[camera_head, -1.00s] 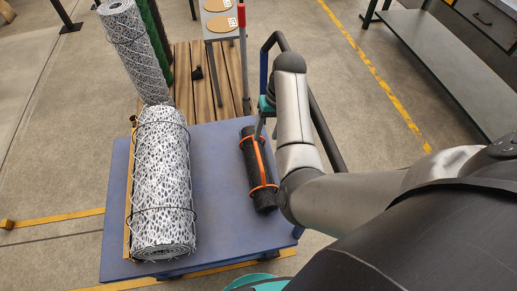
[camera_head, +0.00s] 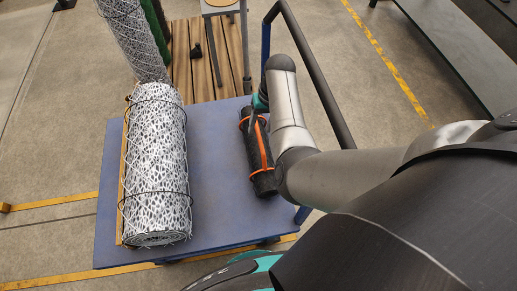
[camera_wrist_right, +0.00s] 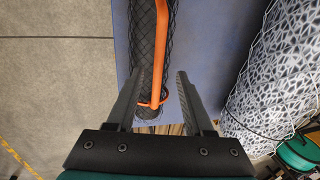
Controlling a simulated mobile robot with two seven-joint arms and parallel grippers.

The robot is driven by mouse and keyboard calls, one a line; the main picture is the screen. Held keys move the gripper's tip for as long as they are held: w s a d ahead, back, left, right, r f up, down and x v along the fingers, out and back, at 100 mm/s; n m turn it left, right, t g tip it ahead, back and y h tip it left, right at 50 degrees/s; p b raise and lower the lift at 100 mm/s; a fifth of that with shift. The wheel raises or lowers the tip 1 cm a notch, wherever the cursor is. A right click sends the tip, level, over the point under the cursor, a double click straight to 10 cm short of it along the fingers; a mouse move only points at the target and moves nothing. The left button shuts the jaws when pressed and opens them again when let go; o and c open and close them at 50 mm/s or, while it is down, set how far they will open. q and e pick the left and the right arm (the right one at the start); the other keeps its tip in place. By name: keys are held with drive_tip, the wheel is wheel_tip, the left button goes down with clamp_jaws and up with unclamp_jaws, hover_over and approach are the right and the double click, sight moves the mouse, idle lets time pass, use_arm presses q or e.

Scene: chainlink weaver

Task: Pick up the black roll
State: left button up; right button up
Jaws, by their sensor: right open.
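The black roll (camera_head: 262,180), with orange bands around it and an orange bar along it, lies on the right side of the blue cart top (camera_head: 219,160). My right gripper (camera_head: 252,122) is at the roll's far end, partly hidden by my own arm. In the right wrist view its two dark fingers (camera_wrist_right: 163,74) are spread apart and empty. The roll (camera_wrist_right: 141,35) shows beneath and between them, shifted toward the left finger. I cannot tell whether they touch it. My left gripper is not seen.
A large roll of white mesh (camera_head: 155,165) lies on the cart's left side, with a clear strip between the rolls. The cart's dark handle rail (camera_head: 312,80) rises near my right arm. A wooden pallet (camera_head: 203,65) stands behind.

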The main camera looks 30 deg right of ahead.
sight(259, 132)
drive_tip(key=f, duration=0.1)
drive_tip(key=f+b, duration=0.1)
drive_tip(key=f, duration=0.1)
drive_tip(key=f+b, duration=0.1)
drive_tip(key=shift+w+a+f, duration=0.2)
drive_tip(key=shift+a+f, duration=0.05)
drive_tip(key=shift+f, duration=0.05)
drive_tip(key=shift+c, duration=0.3)
drive_tip(key=c, duration=0.6)
clamp_jaws()
drive_tip(key=shift+r, duration=0.1)
idle(0.3)
